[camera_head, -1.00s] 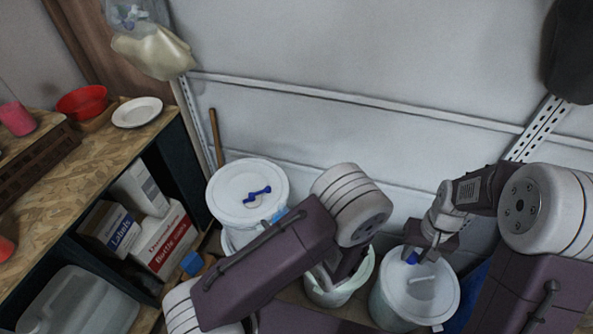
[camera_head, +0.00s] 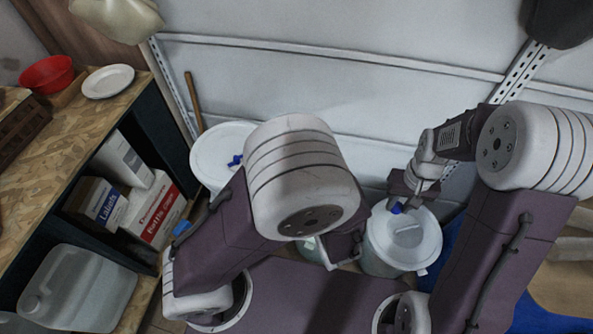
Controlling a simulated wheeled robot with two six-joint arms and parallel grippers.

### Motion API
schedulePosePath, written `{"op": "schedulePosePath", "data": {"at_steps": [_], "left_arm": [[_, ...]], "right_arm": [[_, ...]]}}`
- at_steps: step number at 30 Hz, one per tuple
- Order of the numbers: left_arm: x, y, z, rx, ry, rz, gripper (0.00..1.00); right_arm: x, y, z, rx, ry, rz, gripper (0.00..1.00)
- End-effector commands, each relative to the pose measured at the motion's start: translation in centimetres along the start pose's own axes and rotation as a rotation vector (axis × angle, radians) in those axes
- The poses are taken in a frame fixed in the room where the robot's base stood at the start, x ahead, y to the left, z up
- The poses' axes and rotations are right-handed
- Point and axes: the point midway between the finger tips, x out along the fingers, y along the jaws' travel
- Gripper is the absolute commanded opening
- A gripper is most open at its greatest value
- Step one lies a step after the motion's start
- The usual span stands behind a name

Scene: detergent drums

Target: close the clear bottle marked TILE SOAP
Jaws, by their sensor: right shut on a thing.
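No bottle with a readable TILE SOAP mark shows. My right gripper (camera_head: 408,193) points down at the lid of the right white drum (camera_head: 392,246). It is shut on the blue fitting (camera_head: 397,208) near the back edge of that lid; the fingers partly hide the fitting. The lid sits on the drum. My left gripper (camera_head: 345,245) is mostly hidden behind my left arm, over a pale open drum (camera_head: 312,250) in the middle. I cannot tell whether its fingers are apart.
Another white drum (camera_head: 215,160) with a blue fitting stands behind my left arm. The left bench holds a red bowl (camera_head: 46,74) and a white plate (camera_head: 108,82). Its shelves hold boxes (camera_head: 155,210) and a clear jug (camera_head: 80,288). A wall stands close behind the drums.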

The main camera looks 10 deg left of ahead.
Motion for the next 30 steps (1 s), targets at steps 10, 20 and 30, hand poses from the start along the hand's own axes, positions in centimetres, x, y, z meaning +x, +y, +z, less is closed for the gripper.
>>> {"op": "schedulePosePath", "data": {"at_steps": [10, 20, 30], "left_arm": [[0.0, 0.0, 0.0, -0.001, -0.001, 0.001, 0.00], [0.0, 0.0, 0.1, -0.001, -0.002, 0.001, 0.00], [0.0, 0.0, 0.1, -0.002, -0.002, 0.001, 0.00]], "right_arm": [[-1.2, 0.0, 2.6, -0.105, 0.006, 0.002, 0.00], [-8.5, -2.1, -0.2, -0.343, 0.009, 0.004, 0.00], [-18.9, -10.3, -2.0, -0.706, 0.009, 0.004, 0.00]]}}
